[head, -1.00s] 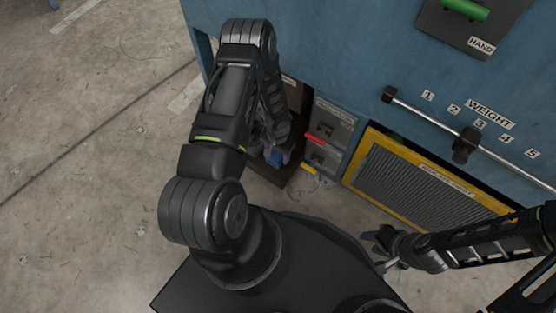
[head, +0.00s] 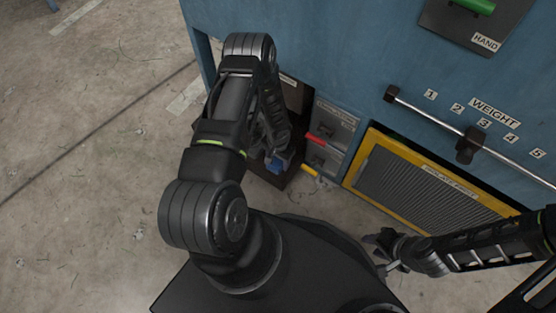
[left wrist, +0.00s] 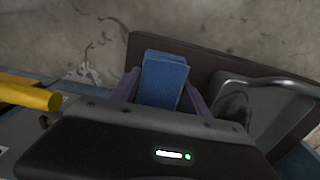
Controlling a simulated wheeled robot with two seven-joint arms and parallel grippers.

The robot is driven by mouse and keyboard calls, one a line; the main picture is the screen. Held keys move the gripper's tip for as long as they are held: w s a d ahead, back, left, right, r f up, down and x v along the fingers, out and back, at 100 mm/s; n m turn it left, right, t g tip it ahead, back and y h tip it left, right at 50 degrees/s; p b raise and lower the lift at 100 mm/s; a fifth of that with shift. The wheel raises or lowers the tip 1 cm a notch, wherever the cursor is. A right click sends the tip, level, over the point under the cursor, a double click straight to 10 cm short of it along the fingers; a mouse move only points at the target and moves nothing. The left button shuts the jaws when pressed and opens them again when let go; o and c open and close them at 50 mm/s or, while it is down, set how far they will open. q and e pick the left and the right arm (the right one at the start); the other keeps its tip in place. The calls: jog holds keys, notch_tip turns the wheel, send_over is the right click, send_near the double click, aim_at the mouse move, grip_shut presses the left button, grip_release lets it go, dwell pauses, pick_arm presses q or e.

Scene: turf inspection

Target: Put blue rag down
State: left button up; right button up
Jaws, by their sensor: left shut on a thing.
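The blue rag (head: 279,164) is small in the head view, low in front of the blue cabinet, partly hidden by my left arm. It also shows in the left wrist view (left wrist: 164,80), as a folded blue piece between the fingers. My left gripper (head: 273,156) is shut on it. The rag is over or beside a dark brown box-like thing (head: 289,180); I cannot tell whether it touches it. The brown rim (left wrist: 205,62) passes behind the rag in the wrist view. My right gripper (head: 377,254) looks open and empty at the lower right.
The blue cabinet (head: 330,60) stands close ahead. Grey drawers with a red handle (head: 315,141) and a yellow handle (head: 309,170) are right of the rag. A yellow-framed grille (head: 425,187) and a metal rail (head: 430,117) lie farther right. The concrete floor at left is clear.

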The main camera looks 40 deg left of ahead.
pick_arm(q)
jog(key=o, duration=1.6)
jog(key=shift+f, duration=0.1)
jog(key=shift+r+p, duration=0.3)
jog(key=shift+r, duration=0.2)
notch_tip(320, 180, up, 11)
jog(key=p, duration=0.3)
jog(key=shift+r+p, duration=0.15)
jog(key=shift+p, duration=0.2)
